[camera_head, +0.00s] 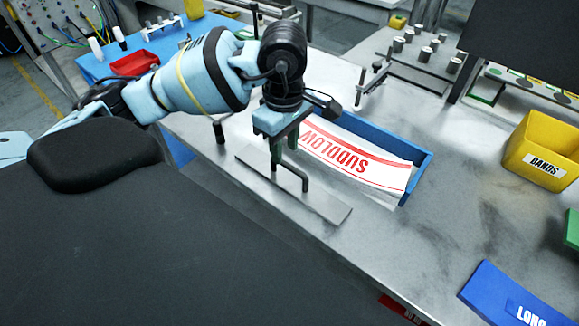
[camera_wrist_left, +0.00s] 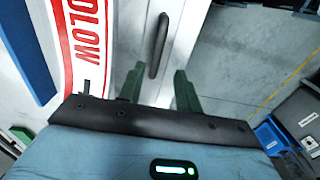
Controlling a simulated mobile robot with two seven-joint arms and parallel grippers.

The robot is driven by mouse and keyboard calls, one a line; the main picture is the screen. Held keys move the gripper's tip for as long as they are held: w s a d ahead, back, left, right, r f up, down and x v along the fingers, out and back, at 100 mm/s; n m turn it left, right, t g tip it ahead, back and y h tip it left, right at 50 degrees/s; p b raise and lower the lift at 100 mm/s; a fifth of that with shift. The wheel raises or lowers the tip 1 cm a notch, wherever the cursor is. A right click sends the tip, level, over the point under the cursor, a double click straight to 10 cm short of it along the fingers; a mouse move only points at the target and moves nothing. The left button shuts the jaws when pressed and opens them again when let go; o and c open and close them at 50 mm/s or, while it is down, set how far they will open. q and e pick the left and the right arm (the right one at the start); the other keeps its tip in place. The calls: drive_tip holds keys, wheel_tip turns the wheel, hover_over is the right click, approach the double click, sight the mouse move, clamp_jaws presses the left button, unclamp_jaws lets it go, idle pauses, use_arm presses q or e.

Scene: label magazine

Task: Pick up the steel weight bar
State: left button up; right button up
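The steel weight bar (camera_head: 326,207) is a long flat metal strip with a dark upright handle (camera_head: 303,181), lying on the workbench in front of a blue tray. In the left wrist view the bar (camera_wrist_left: 185,32) runs away from the gripper, and its handle (camera_wrist_left: 158,45) shows just beyond the gap between the green fingers. My left gripper (camera_head: 281,147) is above the bar, pointing down at the handle. Its fingers (camera_wrist_left: 158,84) are apart with nothing visibly clamped between them. Contact with the handle cannot be told. My right gripper is out of view.
The blue tray (camera_head: 421,172) holds white labels with red SUDLOW print (camera_head: 360,165) right behind the bar. A yellow BANDS bin (camera_head: 545,145) and a blue LONG bin (camera_head: 490,290) stand to the right. Metal cylinders (camera_head: 425,54) stand at the back. The bench between is clear.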

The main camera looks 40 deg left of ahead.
sight(290, 165)
use_arm(q)
drive_tip(key=shift+w+d+f+p, duration=0.15)
drive_tip(key=shift+f, duration=1.6)
drive_tip(key=shift+w+d+f+p, duration=0.1)
drive_tip(key=shift+d+f+p, duration=0.05)
drive_tip(key=shift+f, duration=1.55)
clamp_jaws()
drive_tip(key=shift+w+r, duration=0.1)
drive_tip(key=shift+r, duration=0.05)
